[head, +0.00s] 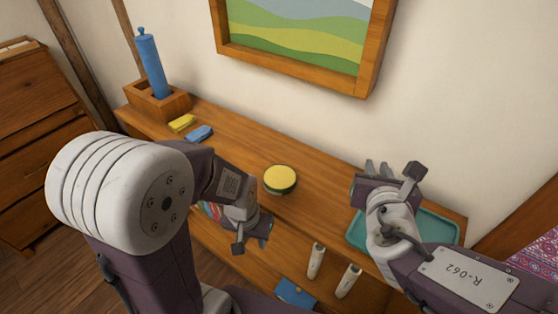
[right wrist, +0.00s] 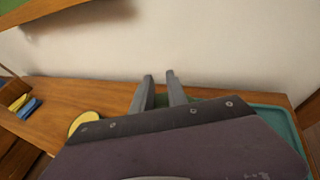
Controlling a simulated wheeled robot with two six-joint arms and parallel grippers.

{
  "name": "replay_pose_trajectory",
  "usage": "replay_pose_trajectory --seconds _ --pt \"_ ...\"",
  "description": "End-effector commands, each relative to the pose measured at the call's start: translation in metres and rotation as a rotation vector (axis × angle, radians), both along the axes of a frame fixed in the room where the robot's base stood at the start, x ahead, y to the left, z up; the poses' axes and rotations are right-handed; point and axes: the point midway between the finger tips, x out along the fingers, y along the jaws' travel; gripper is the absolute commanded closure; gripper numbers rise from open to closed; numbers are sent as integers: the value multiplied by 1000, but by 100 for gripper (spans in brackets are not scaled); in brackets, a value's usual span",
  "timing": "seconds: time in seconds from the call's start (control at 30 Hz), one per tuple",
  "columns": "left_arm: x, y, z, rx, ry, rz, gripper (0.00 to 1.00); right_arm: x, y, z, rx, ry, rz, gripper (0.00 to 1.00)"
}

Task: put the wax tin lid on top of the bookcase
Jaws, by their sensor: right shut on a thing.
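A round, short yellow-topped piece with a dark green rim (head: 280,179) sits on the wooden top of the bookcase (head: 320,183), near its front edge. It also shows at the lower left of the right wrist view (right wrist: 84,121). I cannot tell whether it is the wax tin or its lid. My right gripper (head: 377,167) is over the right part of the top, by the teal tray; its fingers also show in the right wrist view (right wrist: 160,82).
A teal tray (head: 447,227) lies at the right end of the top. A blue cylinder (head: 151,62) stands in a wooden box (head: 160,101) at the left end, near yellow and blue blocks (head: 190,128). Two white cylinders (head: 316,261) stand lower. A picture (head: 300,40) hangs above.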

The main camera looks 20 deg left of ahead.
Motion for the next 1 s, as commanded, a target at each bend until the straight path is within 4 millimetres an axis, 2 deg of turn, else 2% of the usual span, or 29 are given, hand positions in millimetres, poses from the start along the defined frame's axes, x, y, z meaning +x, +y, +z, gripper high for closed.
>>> replay_pose_trajectory --seconds 0.13,0.27,0.43,0.5,0.7,0.9,1.0 --pt "0 0 3 0 0 0 64 3 1 0 -4 2 -2 100" --pt "0 0 17 0 0 0 64 19 10 -11 -11 9 -3 100" --pt "0 0 51 0 0 0 64 41 22 -22 -11 10 -2 100" --pt "0 0 39 0 -1 0 64 58 32 -44 -5 6 -3 100" --pt "0 0 39 0 1 0 64 95 53 -66 0 3 -2 100" --pt "0 0 39 0 0 0 64 102 58 -71 1 0 -3 100" --pt "0 0 37 0 0 0 64 102 57 -88 -3 5 -1 100"
